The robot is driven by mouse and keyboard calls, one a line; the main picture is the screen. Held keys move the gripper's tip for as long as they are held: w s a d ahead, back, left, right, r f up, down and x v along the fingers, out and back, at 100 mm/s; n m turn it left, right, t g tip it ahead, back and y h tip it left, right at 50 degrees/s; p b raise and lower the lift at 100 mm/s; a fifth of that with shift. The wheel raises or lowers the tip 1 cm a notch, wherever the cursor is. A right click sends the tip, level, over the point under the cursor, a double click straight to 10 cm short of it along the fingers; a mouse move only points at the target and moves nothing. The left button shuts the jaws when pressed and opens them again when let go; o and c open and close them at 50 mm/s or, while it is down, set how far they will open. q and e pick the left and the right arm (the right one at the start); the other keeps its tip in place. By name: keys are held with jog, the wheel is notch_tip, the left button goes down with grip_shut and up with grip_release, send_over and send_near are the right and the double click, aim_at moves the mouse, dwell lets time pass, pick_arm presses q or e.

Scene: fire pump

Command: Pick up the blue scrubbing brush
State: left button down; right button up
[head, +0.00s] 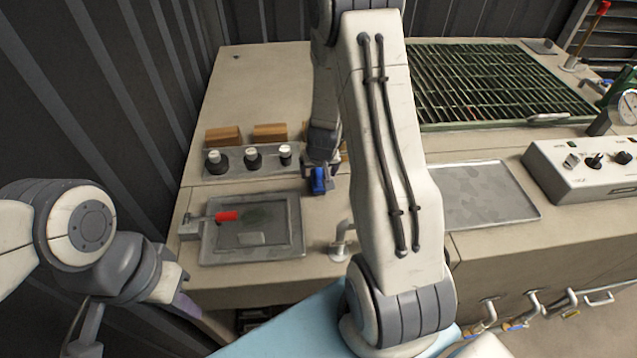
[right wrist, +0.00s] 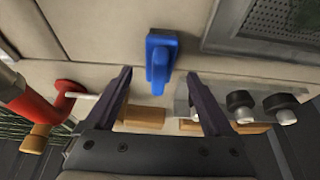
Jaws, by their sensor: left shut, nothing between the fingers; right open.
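My right gripper (right wrist: 161,77) is open and empty, pointing at the brush. In the head view it is over the brush, and my right arm hides much of the counter's middle. My left gripper (head: 185,304) is at the lower left, below the counter's front edge, shut and away from the brush.
A strip with black-and-white knobs (head: 253,159) and wooden blocks (head: 270,132) stand behind. A grey basin with a red-handled lever (head: 227,216) is in front. A red object (right wrist: 45,112) with a wooden end is left in the right wrist view. A grey tray (head: 490,193) lies right.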

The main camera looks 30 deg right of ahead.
aim_at(319, 174)
jog(key=shift+x, duration=1.95)
jog(key=shift+s, duration=0.1)
grip_shut()
notch_tip(319, 174, up, 5)
jog(key=shift+f+p, duration=0.1)
jog(key=shift+p, duration=1)
jog(key=shift+s+d+b, duration=0.55)
jog(key=shift+s+b, duration=0.2)
jog(key=shift+b, duration=0.25)
jog(key=s+d+r+b, duration=0.5)
jog(key=s+r, duration=0.1)
jog(key=s, duration=0.2)
jog(key=shift+s+b, duration=0.25)
jog(key=shift+b, duration=0.15)
